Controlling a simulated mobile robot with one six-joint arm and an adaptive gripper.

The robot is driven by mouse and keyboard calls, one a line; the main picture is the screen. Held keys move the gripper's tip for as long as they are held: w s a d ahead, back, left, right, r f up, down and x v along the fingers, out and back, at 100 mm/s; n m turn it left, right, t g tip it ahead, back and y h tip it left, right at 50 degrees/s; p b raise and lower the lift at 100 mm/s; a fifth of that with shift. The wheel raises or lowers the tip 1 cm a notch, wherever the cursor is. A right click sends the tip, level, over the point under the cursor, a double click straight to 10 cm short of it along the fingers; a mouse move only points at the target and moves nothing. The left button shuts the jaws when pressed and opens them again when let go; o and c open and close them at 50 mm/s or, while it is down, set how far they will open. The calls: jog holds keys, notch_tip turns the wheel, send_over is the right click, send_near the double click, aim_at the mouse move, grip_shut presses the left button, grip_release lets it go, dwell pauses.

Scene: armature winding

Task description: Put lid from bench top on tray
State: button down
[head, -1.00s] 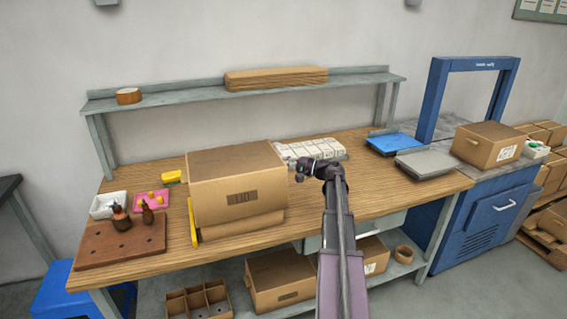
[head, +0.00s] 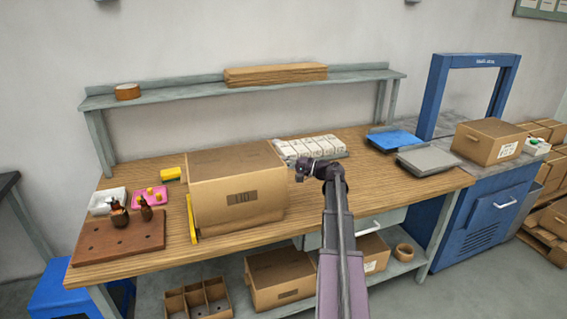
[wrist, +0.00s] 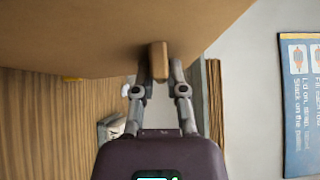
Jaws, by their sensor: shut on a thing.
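The lid, a large brown cardboard cover (head: 238,212) with a dark printed label on its front, stands over the bench top. Its brown surface fills the top of the wrist view (wrist: 100,30). A small wooden grip (wrist: 159,60) sticks out from it. My gripper (wrist: 160,80) is shut on this grip. In the head view my gripper (head: 304,171) is at the lid's right side. No separate tray shows under the lid; whatever lies beneath it is hidden. I cannot tell how firmly the lid rests.
The wooden bench (head: 385,190) has free room at the right. Blue (head: 393,138) and grey (head: 428,158) flat units stand at the right rear. White parts (head: 312,148) lie behind my gripper. A shelf (head: 200,88) runs above.

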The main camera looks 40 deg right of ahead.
notch_tip(320, 180, down, 6)
jog(key=b, duration=0.6)
jog(key=shift+f, duration=0.2)
dwell(2.1)
jog(key=c, duration=0.6)
grip_release()
jog(key=shift+s+d, duration=0.1)
jog(key=shift+s, duration=0.05)
jog(key=v, duration=0.7)
jog(key=shift+s+d, duration=0.1)
jog(key=shift+s, duration=0.1)
dwell(0.4)
jog(key=v, duration=0.7)
dwell(0.3)
jog(key=shift+d, duration=0.1)
